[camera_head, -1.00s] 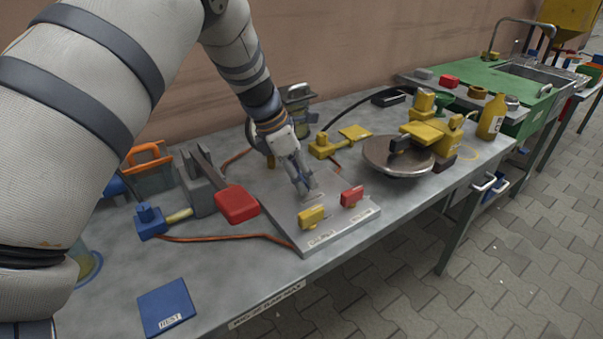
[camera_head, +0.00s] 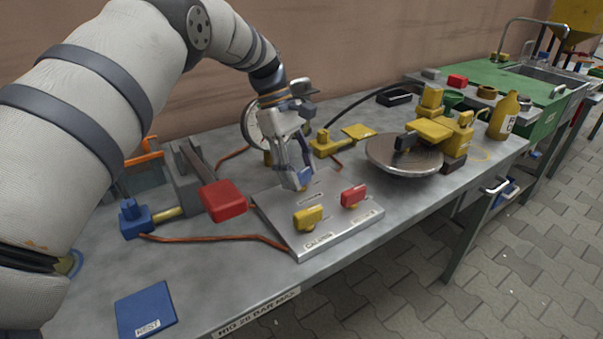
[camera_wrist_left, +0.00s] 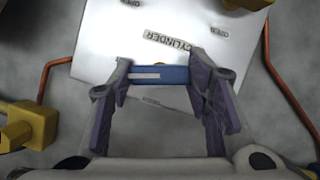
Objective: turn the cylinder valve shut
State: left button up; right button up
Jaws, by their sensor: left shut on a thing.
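The cylinder valve's blue handle (camera_wrist_left: 160,75) lies between the fingers of my left gripper (camera_wrist_left: 160,80) in the left wrist view. The fingertips close on its two ends, and it lies nearly level across that picture. A plate marked CYLINDER (camera_wrist_left: 167,41) is just beyond it on the pale panel (camera_wrist_left: 115,35). In the head view the gripper (camera_head: 299,178) is over the back of the panel (camera_head: 290,232), and the blue handle (camera_head: 305,176) is partly hidden by the fingers. My right gripper is not in view.
A yellow handle (camera_head: 308,218) and a red handle (camera_head: 352,196) stand at the panel's front. A red block (camera_head: 224,201) is left of it, a round metal plate (camera_head: 385,160) right. A blue REST pad (camera_head: 145,308) lies front left. Hoses run along the bench.

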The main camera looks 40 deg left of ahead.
aim_at(299, 172)
pick_arm(q)
jog(key=shift+f+m+g+b, duration=0.15)
jog(key=shift+m+g+b, duration=0.65)
jog(key=shift+m, duration=0.9)
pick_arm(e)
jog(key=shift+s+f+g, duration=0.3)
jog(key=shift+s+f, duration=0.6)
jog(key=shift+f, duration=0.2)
pick_arm(q)
jog(key=o, duration=1.2)
jog(key=shift+c, duration=0.2)
notch_tip(299, 172, up, 10)
